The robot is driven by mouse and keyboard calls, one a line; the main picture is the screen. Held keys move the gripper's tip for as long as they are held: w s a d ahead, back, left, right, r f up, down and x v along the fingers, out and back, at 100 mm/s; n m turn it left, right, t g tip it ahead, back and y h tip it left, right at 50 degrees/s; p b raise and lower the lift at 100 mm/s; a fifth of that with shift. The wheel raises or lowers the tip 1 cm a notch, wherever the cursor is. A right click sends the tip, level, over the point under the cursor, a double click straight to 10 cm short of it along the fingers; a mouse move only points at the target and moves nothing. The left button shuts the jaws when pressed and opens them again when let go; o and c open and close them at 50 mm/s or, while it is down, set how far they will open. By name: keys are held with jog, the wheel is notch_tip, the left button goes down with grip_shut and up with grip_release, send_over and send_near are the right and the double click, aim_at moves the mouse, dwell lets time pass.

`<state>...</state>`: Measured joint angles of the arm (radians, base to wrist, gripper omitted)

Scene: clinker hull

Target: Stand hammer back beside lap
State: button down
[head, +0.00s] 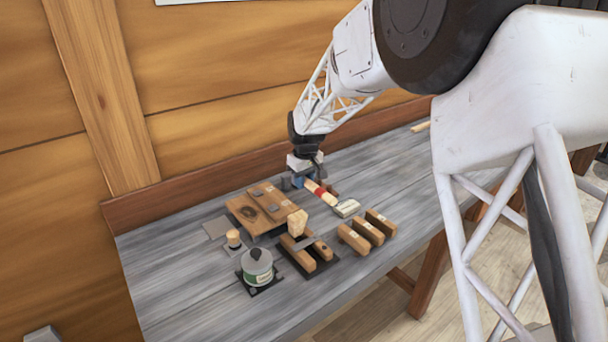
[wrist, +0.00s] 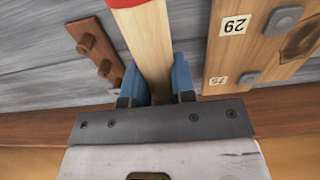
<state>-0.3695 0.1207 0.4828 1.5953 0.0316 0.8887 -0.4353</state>
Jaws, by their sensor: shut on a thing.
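The hammer (head: 327,197) has a pale wooden handle with a red band and a light grey head (head: 346,208). My gripper (head: 305,181) is shut on the handle near its end; the head points away to the lower right. In the wrist view the handle (wrist: 148,45) runs between the blue fingers of my gripper (wrist: 160,84); the hammer head is out of that view. The lap (head: 241,213), overlapping wooden planks with grey metal plates, lies left of my gripper. Its planks, numbered 29 and 75, also show in the wrist view (wrist: 251,50).
A brown pegged piece (wrist: 95,48) lies on the other side of the handle. In front are a two-block wooden holder (head: 318,260), several wooden blocks (head: 354,239), a green-labelled tin (head: 257,264) and a small wooden-topped piece (head: 233,239). The bench (head: 180,285) is clear at front left.

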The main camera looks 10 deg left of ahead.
jog(key=shift+f, duration=2.3)
jog(key=shift+f, duration=0.5)
jog(key=c, duration=0.9)
grip_release()
jog(key=shift+o, duration=0.2)
jog(key=shift+f, duration=0.1)
jog(key=shift+r, duration=4.05)
